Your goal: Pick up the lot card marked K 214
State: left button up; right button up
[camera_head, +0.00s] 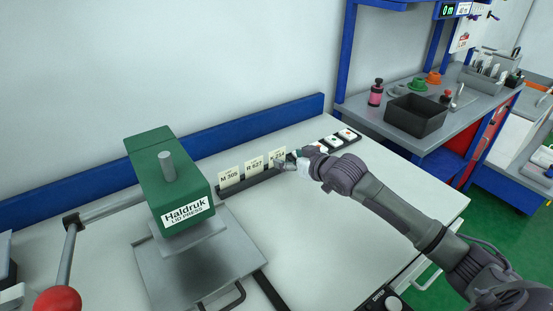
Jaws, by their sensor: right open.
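Three cream lot cards stand upright in a dark slotted holder (249,182) on the light bench. The left card (229,177) reads M 305 and the middle card (254,165) reads R 827. The right card (277,154) seems to end in 214; its letter is too small to read surely, and its lower right part is hidden by my right gripper (285,162). The right gripper is open, at the right card's lower right edge. I cannot tell whether it touches the card. My left gripper is not in view.
A green lid press (172,180) with a red-knobbed lever (58,300) stands left of the holder. A dark tray of small switches (340,139) lies behind my right wrist. A blue rail (170,154) runs along the bench's back.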

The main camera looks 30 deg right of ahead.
aim_at(277, 155)
jog(key=shift+x, duration=3.05)
jog(key=shift+r, duration=0.1)
jog(key=c, duration=0.4)
